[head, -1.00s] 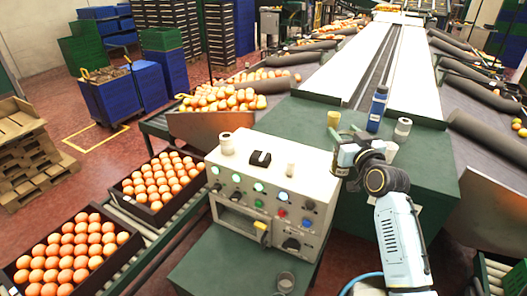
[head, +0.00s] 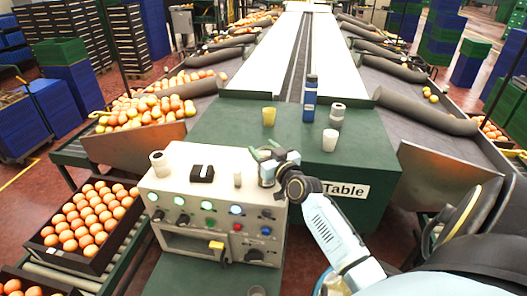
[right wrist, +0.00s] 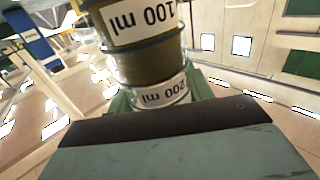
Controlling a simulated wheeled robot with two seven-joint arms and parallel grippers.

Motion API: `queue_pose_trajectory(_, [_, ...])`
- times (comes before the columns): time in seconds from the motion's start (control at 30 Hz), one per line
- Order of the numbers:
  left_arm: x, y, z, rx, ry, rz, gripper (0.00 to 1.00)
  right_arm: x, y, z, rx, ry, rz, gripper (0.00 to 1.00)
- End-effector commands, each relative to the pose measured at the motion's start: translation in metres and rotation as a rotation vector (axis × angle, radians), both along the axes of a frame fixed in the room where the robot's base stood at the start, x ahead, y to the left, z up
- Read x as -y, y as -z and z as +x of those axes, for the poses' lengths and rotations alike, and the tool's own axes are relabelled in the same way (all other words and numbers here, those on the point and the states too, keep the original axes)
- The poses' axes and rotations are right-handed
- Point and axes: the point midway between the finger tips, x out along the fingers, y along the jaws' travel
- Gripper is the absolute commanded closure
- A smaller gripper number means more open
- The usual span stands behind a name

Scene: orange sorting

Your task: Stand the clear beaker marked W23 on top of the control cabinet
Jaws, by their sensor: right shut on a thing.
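The control cabinet (head: 205,204) is a pale box with lit buttons and knobs on its front, left of centre in the head view. My right gripper (head: 267,158) is at the cabinet's back right top corner. It is shut on a see-through, olive-tinted vessel (right wrist: 148,62), which fills the middle of the right wrist view. The vessel has white bands reading 100 ml and 200 ml, upside down in that view. No W23 mark is visible. In the head view the vessel is hardly distinguishable between the green fingers. My left gripper is not in view.
On the cabinet top stand a cream jar (head: 158,164), a black block (head: 202,174) and a small beige cylinder (head: 237,180). Behind, the green table holds a yellow cup (head: 269,117), blue bottle (head: 310,100), grey-and-white container (head: 337,116) and white cup (head: 330,140). A small grey vessel (head: 257,291) is in front.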

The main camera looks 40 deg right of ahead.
Motion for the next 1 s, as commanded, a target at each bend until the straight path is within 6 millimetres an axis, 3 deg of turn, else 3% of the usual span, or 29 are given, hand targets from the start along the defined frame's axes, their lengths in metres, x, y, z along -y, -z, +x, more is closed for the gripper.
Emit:
queue_pose_trajectory(0.1, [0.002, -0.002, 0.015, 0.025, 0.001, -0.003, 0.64, 0.0, -0.001, 0.0, 0.004, 0.001, -0.001, 1.0])
queue_pose_trajectory(0.33, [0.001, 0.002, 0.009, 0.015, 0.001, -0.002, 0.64, 0.0, 0.002, 0.0, 0.004, 0.0, -0.001, 1.0])
queue_pose_trajectory(0.37, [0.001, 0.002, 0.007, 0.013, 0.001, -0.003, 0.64, 0.0, 0.004, 0.0, 0.001, 0.0, 0.0, 0.48])
queue_pose_trajectory(0.5, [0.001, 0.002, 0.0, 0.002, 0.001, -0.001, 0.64, 0.0, 0.002, 0.0, 0.001, 0.0, 0.0, 0.3])
queue_pose_trajectory(0.87, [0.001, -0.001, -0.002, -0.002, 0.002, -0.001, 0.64, 0.0, -0.001, 0.0, 0.002, 0.0, 0.001, 0.27])
queue_pose_trajectory(1.0, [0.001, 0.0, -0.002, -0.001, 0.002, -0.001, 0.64, -0.003, 0.0, -0.014, 0.0, -0.001, -0.001, 0.27])
